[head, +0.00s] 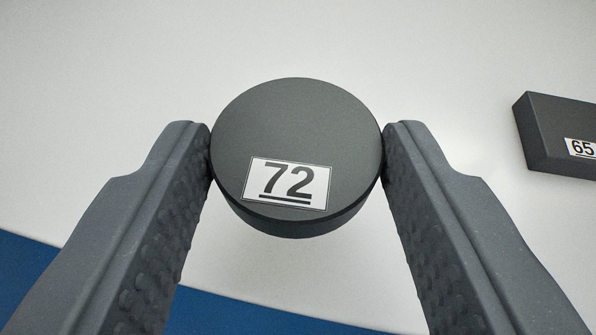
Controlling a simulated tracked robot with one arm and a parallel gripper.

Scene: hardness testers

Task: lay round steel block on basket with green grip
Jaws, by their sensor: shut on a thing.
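The round steel block (296,125) is a dark grey disc with a white label reading 72 on its top face. It is in the middle of the head view. My gripper (297,160) is shut on it, with one finger touching its left side and the other its right side. Whether the block rests on the white surface or hangs just above it, I cannot tell. No basket with a green grip is in view.
A dark rectangular block (553,128) labelled 65 lies on the white surface (440,60) at the right edge, partly cut off. A blue area (260,316) runs along the bottom behind my fingers. The white surface behind the round block is clear.

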